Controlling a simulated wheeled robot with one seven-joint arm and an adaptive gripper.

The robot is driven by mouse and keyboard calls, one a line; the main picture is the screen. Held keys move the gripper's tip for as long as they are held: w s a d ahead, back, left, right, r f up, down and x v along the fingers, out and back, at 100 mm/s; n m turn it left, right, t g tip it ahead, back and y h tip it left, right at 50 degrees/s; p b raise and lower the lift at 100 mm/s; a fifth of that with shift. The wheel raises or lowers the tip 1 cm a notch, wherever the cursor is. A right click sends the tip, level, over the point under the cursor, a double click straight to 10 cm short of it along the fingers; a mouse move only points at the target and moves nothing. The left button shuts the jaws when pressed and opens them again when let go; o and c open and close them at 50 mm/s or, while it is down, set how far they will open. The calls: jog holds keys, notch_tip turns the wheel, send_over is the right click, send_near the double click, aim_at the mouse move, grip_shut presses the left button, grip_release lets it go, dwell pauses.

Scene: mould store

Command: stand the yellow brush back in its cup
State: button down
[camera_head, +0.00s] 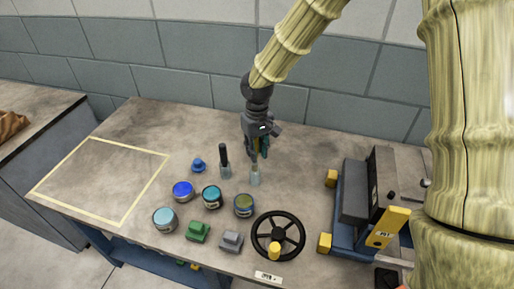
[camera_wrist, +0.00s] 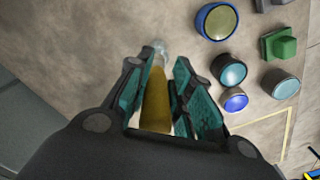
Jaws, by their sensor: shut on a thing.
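My gripper (camera_head: 257,154) is shut on the yellow brush (camera_wrist: 156,100), which lies between its teal finger pads in the wrist view. In the head view the gripper mostly hides the brush. A small clear cup (camera_head: 255,177) stands on the bench directly below the fingertips. Part of this cup (camera_wrist: 161,48) also shows past the brush's far end in the wrist view. The brush's lower end lines up with the cup, but I cannot tell whether it is inside. A second clear cup (camera_head: 225,172) stands to the left, holding a dark-handled brush (camera_head: 223,153).
Several round jars, such as the blue-lidded one (camera_head: 182,190), stand front left of the cups. Green (camera_head: 198,231) and grey (camera_head: 231,241) blocks, a black handwheel (camera_head: 278,236) and a blue machine (camera_head: 350,225) are nearby. The taped square (camera_head: 66,205) at left is empty.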

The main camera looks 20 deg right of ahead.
jog(key=shift+f+b, duration=0.7)
jog(key=shift+f, duration=1.45)
jog(key=c, duration=1.2)
grip_release()
notch_tip(320, 180, up, 12)
jog(key=shift+r, duration=0.1)
